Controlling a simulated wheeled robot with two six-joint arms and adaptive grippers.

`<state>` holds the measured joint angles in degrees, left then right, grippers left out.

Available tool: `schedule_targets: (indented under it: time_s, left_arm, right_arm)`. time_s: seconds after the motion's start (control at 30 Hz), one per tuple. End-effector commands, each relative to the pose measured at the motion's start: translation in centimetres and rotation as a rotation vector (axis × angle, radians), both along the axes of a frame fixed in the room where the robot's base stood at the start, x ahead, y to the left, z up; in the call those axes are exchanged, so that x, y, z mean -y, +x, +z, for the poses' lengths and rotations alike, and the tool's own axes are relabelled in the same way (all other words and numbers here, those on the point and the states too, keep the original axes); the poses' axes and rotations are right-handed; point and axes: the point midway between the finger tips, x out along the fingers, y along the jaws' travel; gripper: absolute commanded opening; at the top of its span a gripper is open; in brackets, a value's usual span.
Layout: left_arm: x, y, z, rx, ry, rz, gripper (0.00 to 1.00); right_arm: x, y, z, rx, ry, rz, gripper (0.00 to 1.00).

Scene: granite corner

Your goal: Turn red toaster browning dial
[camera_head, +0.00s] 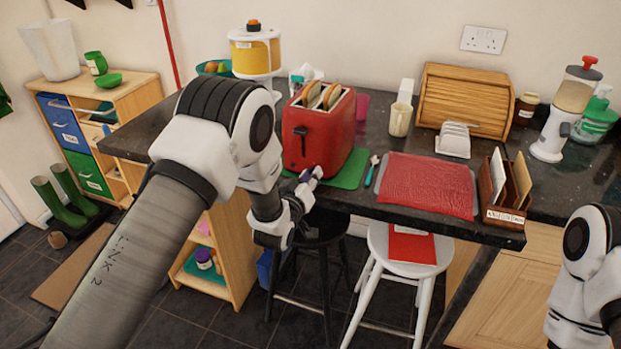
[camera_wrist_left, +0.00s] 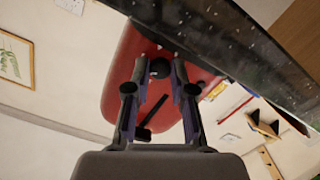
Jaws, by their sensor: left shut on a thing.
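The red toaster (camera_head: 325,135) stands on a green mat (camera_head: 352,171) on the dark granite counter, with two slices of bread (camera_head: 322,95) in its slots. A dark lever shows on its front face. My left gripper (camera_head: 314,174) is at the low right of that front face. In the left wrist view the red toaster (camera_wrist_left: 125,75) lies behind the fingers. There my left gripper (camera_wrist_left: 160,68) is shut on a small dark round dial (camera_wrist_left: 160,69), one finger on each side. In the head view the dial is hidden by the gripper. My right gripper is out of view.
A red mat (camera_head: 427,184), a spoon, a cream mug (camera_head: 400,119) and a wooden letter rack (camera_head: 506,190) lie right of the toaster. A wooden bread bin (camera_head: 465,100) is behind. Black and white stools (camera_head: 405,258) stand below the counter's front edge.

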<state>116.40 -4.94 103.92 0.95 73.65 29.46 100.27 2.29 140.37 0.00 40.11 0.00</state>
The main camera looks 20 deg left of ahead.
Motion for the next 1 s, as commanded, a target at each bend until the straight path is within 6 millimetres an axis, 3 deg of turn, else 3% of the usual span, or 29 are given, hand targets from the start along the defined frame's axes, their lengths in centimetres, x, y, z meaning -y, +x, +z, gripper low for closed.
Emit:
schedule_targets:
  time_s: [0.5, 0.53, 0.57, 0.6, 0.87, 1.0]
  left_arm:
    - [0.0, 0.0, 0.0, -0.003, -0.022, 0.000, 0.00]
    - [0.0, 0.0, 0.0, -0.003, -0.022, 0.000, 0.34]
    - [0.0, 0.0, 0.0, -0.003, -0.022, 0.000, 0.45]
    - [0.0, 0.0, 0.0, -0.003, -0.022, 0.000, 0.49]
    - [0.0, 0.0, 0.0, -0.003, -0.022, 0.000, 0.49]
    - [-0.1, -1.2, 0.1, -0.004, -0.022, 0.000, 0.49]
  right_arm:
    - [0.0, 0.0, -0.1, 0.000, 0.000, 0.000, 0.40]
    - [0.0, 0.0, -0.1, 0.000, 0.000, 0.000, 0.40]
    - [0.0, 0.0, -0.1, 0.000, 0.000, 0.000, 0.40]
    - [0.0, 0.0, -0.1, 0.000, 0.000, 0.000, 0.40]
    - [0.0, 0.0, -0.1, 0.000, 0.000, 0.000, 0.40]
    - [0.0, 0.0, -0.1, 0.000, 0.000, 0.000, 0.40]
